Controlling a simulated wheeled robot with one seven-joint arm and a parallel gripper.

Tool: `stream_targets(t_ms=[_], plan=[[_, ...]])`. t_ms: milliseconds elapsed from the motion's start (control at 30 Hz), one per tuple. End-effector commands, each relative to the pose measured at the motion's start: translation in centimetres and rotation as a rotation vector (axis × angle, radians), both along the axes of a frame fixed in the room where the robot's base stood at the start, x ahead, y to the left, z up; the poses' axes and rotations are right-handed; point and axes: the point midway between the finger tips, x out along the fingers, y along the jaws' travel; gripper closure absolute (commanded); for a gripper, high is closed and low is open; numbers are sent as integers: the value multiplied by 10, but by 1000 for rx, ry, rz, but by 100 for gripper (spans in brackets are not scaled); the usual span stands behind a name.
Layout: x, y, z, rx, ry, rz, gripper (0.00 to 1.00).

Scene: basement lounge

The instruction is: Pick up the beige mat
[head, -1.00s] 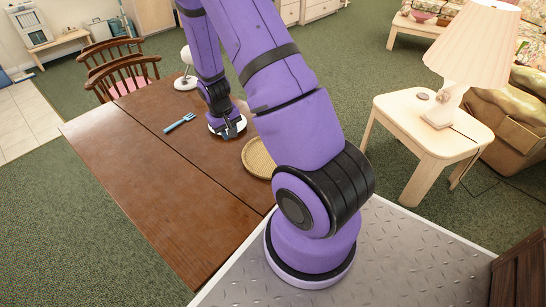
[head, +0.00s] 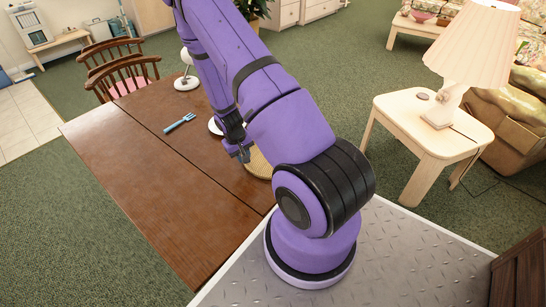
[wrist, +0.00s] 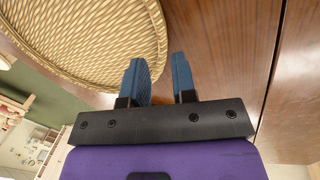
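The beige mat (head: 260,165) is a round woven piece on the brown wooden table. In the head view my arm hides much of it. In the wrist view the mat (wrist: 85,35) fills the upper left, with its braided rim curving past my fingers. My gripper (head: 243,157) is by the mat's left edge in the head view. In the wrist view its two blue fingers (wrist: 158,68) are apart with nothing held between them. The left finger overlaps the mat's rim in the picture, and the right finger is over bare wood. I cannot tell whether they touch the mat.
A white plate (head: 214,126) is mostly hidden behind my arm. A white rounded object (head: 186,80) stands at the far end by the chairs. The table's left part is clear. A side table (head: 430,120) with a lamp stands right.

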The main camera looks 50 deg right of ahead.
Motion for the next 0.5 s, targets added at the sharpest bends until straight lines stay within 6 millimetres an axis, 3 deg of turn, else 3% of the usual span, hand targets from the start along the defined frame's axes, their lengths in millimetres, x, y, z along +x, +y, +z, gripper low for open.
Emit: stream_targets(t_ms=[300, 500], plan=[[-7, -7, -38, 1, 2, 0, 75], [-7, -8, -47, 0, 1, 0, 75]])
